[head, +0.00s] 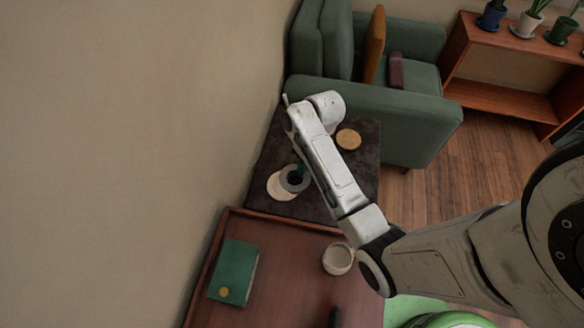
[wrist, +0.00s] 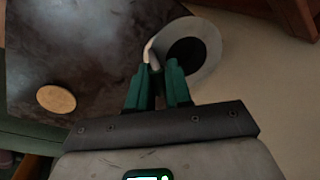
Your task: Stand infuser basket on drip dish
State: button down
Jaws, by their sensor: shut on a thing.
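The infuser basket shows in the head view as a grey ring with a dark hollow (head: 295,186), mouth up. In the wrist view its wide grey rim (wrist: 209,68) is just beyond the fingertips. My gripper (wrist: 160,78) has its green fingers shut on the basket's rim; in the head view it is mostly hidden behind my arm. A pale round dish (head: 279,188), seemingly the drip dish, lies on the dark side table, partly covered by the basket. I cannot tell whether the basket touches the dish or hangs just above it.
A tan round coaster (head: 348,139) lies on the dark table (head: 315,130). The wall (head: 150,120) runs close along the table's left side. A brown table (head: 290,290) in front holds a white cup (head: 338,259) and green book (head: 234,272). A green armchair (head: 415,125) stands behind.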

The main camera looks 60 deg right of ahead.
jog(key=shift+w+d+f+b, duration=0.25)
jog(key=shift+w+d+f, duration=0.2)
jog(key=shift+w+f, duration=0.9)
jog(key=shift+w+d+f+b, duration=0.2)
jog(key=shift+w+d+f, duration=0.4)
jog(key=shift+f, duration=1.3)
jog(key=shift+w+d+f+b, duration=0.3)
jog(key=shift+w+f, duration=0.85)
jog(key=shift+f, duration=0.5)
jog(key=shift+f, duration=0.1)
jog(key=c, duration=1)
grip_release()
jog(key=shift+c, duration=0.2)
